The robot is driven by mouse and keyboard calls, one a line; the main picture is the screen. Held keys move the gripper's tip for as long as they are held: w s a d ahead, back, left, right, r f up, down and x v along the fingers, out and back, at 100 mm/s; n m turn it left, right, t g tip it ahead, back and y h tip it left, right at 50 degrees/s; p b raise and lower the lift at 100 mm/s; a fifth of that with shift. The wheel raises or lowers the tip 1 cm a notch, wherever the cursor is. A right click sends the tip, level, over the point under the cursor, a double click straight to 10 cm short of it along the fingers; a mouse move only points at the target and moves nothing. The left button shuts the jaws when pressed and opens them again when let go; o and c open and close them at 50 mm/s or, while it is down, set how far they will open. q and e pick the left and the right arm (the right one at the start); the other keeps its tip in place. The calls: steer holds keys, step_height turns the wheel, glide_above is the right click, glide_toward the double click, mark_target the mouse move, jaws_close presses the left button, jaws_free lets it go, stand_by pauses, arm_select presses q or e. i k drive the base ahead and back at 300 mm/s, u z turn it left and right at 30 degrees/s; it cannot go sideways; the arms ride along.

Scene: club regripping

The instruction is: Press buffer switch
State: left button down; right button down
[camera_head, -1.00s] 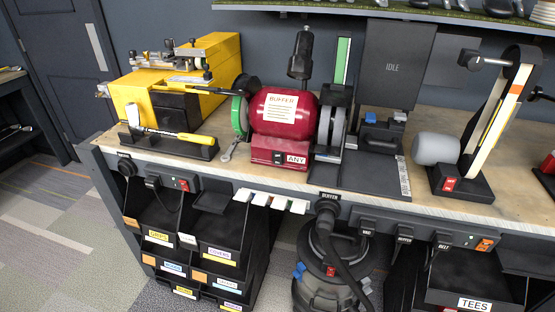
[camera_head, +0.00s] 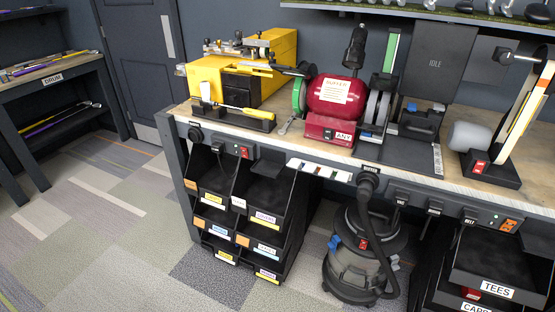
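The buffer (camera_head: 335,97) is a red bench machine with a cream label, standing on the workbench in the head view. A green wheel (camera_head: 299,95) is at its left and grey wheels (camera_head: 376,107) are at its right. Its red base carries a small dark switch (camera_head: 327,134) beside a white "ANY" tag (camera_head: 344,137). The switch's position is too small to tell. Neither of my grippers shows in this view.
The wooden workbench (camera_head: 456,187) runs across the right half. A yellow machine (camera_head: 218,78) stands left of the buffer, and a belt sander (camera_head: 497,160) stands right. Below are black bins (camera_head: 262,196) and a shop vacuum (camera_head: 362,262). Carpeted floor (camera_head: 120,220) is clear at left.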

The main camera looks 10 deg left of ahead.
mark_target(327, 135)
steer(key=u, duration=0.35)
steer(key=k, duration=0.7)
steer(key=z, duration=0.45)
steer(key=i, duration=0.6)
steer(key=z, duration=0.85)
steer(key=i, duration=1.05)
steer(key=u, duration=0.65)
steer(key=i, duration=0.45)
steer(key=u, duration=0.45)
